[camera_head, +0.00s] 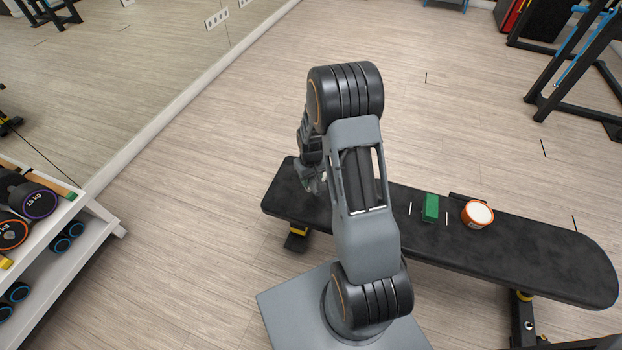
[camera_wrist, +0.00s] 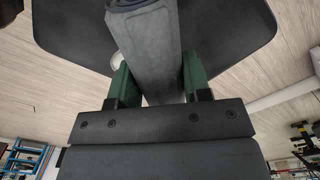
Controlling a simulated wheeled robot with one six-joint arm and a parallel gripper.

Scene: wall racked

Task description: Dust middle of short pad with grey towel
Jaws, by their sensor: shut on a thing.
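My gripper (camera_wrist: 156,80) is shut on a grey towel (camera_wrist: 147,45), a rolled or folded strip between its two green fingers in the wrist view. Behind the towel lies a black pad (camera_wrist: 70,28) with rounded corners; I take it as the short pad. In the head view my gripper (camera_head: 316,184) is small and partly hidden by my arm, over the left end of the black bench (camera_head: 283,192). The towel is hard to make out there. I cannot tell whether it touches the pad, and the pad's middle is partly covered.
On the bench right of my arm are a green block (camera_head: 431,207) between two white marks and a round orange-and-white container (camera_head: 478,214). A dumbbell rack (camera_head: 75,238) stands at left below a mirror wall. Open wooden floor surrounds the bench; a black frame (camera_head: 570,75) stands far right.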

